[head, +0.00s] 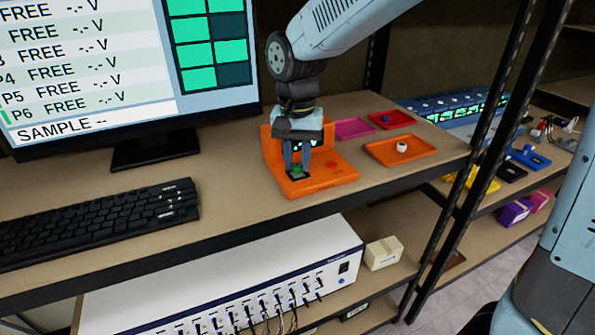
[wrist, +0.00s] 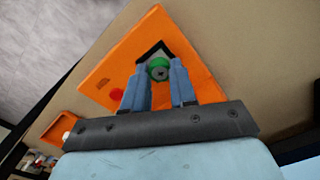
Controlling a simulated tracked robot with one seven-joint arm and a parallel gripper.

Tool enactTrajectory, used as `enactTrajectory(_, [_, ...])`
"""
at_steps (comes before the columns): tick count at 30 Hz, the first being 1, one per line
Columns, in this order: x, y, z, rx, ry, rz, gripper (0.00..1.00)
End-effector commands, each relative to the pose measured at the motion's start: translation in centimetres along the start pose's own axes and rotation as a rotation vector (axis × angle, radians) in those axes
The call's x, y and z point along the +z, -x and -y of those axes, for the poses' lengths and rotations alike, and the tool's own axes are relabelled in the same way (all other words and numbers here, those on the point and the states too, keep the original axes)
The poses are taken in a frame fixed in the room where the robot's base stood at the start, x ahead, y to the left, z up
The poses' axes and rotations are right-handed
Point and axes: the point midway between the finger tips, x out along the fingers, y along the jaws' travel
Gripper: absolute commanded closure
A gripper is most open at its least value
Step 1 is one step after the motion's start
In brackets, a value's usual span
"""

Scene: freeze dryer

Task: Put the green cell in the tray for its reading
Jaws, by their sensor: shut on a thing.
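The green cell (head: 297,171) is between the fingertips of my gripper (head: 298,168). My gripper is shut on it, just over the dark square on the orange device (head: 335,181). In the wrist view the green cell (wrist: 159,69) shows round between the blue fingers, in front of the dark square (wrist: 148,50) on the orange device (wrist: 112,72). Whether the cell touches the surface is unclear. An orange tray (head: 425,157) with a white piece (head: 402,146), a red tray (head: 400,118) and a magenta tray (head: 353,129) lie behind and right of the device.
A monitor (head: 80,75) stands at the left, showing several FREE rows and "SAMPLE --". A keyboard (head: 95,222) lies before it. A black shelf post (head: 470,170) rises to the right of the trays. The shelf between keyboard and device is clear.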

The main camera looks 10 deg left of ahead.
Motion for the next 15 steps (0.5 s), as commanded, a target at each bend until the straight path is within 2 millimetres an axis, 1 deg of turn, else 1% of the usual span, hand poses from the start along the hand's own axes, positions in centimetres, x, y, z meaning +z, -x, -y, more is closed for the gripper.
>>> enactTrajectory(15, [0.0, 1.7, 0.0, 0.001, 0.0, 0.001, 0.91])
